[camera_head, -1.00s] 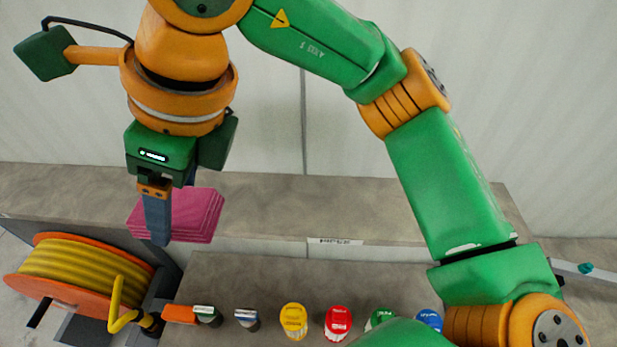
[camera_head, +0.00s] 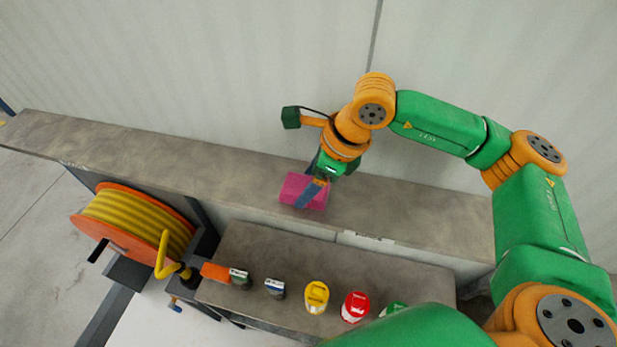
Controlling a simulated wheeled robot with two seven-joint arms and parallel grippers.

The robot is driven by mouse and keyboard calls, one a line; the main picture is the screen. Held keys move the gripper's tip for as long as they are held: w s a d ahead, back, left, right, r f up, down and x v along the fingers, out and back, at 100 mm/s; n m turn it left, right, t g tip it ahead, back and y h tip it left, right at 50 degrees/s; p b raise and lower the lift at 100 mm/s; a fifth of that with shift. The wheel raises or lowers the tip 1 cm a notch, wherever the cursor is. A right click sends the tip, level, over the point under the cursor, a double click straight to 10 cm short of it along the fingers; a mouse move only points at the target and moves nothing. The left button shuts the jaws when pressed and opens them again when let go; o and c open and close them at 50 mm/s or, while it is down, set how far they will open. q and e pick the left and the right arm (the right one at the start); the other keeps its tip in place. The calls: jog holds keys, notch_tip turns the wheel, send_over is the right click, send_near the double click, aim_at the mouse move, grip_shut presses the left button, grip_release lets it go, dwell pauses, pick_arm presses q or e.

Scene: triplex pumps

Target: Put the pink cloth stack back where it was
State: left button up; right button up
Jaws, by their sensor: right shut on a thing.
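The pink cloth stack (camera_head: 292,189) is at the long grey upper ledge (camera_head: 180,166), near its middle. My right gripper (camera_head: 306,198) reaches it from above, with its blue-grey fingers over the stack. The gripper is shut on the stack, and its near finger hides part of the pink cloth. I cannot tell whether the stack touches the ledge or hangs just above it. My left gripper is not in view.
A lower grey bench (camera_head: 262,256) carries a yellow-capped bottle (camera_head: 316,295), a red-capped bottle (camera_head: 355,306) and several small items. A yellow hose reel (camera_head: 138,222) stands left of it. The ledge is clear left and right of the stack. A pale wall rises behind.

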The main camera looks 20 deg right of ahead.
jog(key=shift+f, duration=0.15)
jog(key=o, duration=1.2)
jog(key=shift+o, duration=0.2)
jog(key=shift+r, duration=0.35)
jog(key=b+v, duration=0.2)
jog(key=v, duration=0.9)
jog(key=shift+r, duration=0.35)
jog(key=shift+s+d, duration=0.1)
